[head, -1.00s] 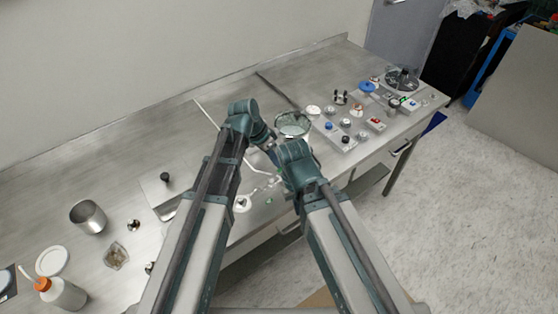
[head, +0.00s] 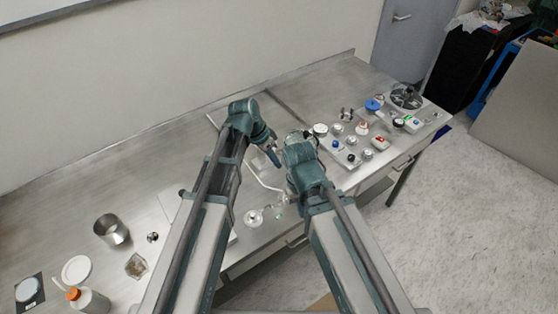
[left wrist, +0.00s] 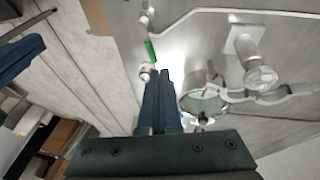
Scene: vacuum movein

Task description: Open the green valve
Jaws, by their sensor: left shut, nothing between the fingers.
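The green valve handle (left wrist: 150,50) is a short green bar on thin metal pipework in the left wrist view. My left gripper (head: 276,160) is shut and empty, hanging over the metal bench beside the pipework (head: 268,182). Its shut fingers also show in the left wrist view (left wrist: 162,76). In the head view I cannot make out the valve clearly. My right arm stands beside the left gripper, and its wrist hides its own fingers.
Knobs and switches stand on a plate (head: 345,158) at the right. A metal cup (head: 111,230) and bottle (head: 88,300) are at the left.

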